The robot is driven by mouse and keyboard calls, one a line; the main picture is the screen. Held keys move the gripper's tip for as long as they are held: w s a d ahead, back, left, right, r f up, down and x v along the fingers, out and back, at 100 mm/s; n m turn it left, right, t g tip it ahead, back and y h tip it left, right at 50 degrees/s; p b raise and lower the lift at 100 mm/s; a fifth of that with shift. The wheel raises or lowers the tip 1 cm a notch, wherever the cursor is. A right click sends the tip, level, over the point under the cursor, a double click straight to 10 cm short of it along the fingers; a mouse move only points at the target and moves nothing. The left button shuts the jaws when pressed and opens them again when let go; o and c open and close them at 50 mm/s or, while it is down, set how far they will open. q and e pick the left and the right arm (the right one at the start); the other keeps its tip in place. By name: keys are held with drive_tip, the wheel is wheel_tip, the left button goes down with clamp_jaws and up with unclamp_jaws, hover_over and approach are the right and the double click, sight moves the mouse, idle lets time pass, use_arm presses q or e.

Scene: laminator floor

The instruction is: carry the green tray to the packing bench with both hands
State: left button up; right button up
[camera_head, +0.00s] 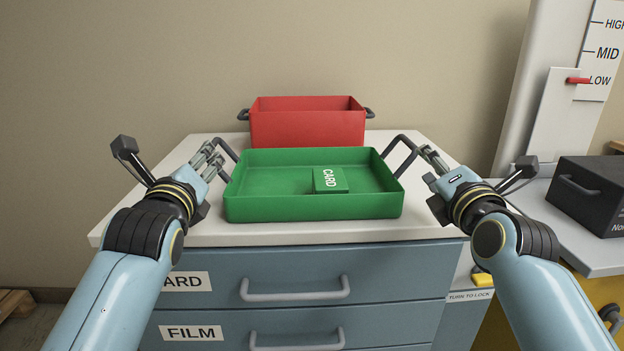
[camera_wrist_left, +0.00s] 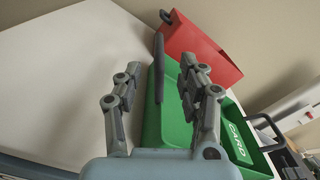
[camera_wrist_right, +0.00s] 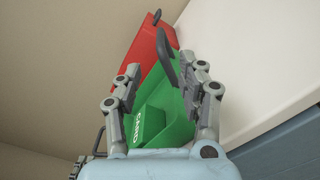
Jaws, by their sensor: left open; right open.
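The green tray (camera_head: 312,208) sits on the white top of a blue drawer cabinet, with a green block marked CARD (camera_head: 330,180) inside it. A dark handle stands out on each side of it. My left gripper (camera_head: 217,153) is open at the tray's left handle (camera_head: 228,150); in the left wrist view that handle (camera_wrist_left: 158,66) lies between the open fingers. My right gripper (camera_head: 428,155) is open at the right handle (camera_head: 402,143); in the right wrist view the handle (camera_wrist_right: 165,55) shows between the fingers. I cannot tell whether the fingers touch the handles.
A red tray (camera_head: 308,125) with dark side handles stands behind the green one. A black box (camera_head: 590,195) sits on a grey surface at the right. A wall gauge marked HIGH, MID, LOW (camera_head: 600,50) has its red pointer at LOW. The cabinet top's left side is clear.

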sight(213, 141)
use_arm(q)
drive_tip(key=w, duration=0.7)
drive_tip(key=w+a, duration=0.1)
drive_tip(key=w, duration=0.2)
drive_tip(key=shift+w, duration=0.4)
use_arm(e)
drive_tip(key=w, duration=1)
drive_tip(key=shift+w+a, duration=0.35)
drive_tip(key=shift+w, duration=0.05)
use_arm(q)
drive_tip(key=shift+c, duration=0.4)
use_arm(e)
drive_tip(key=shift+c, duration=0.2)
use_arm(q)
clamp_jaws()
use_arm(e)
clamp_jaws()
drive_tip(key=shift+f, duration=0.1)
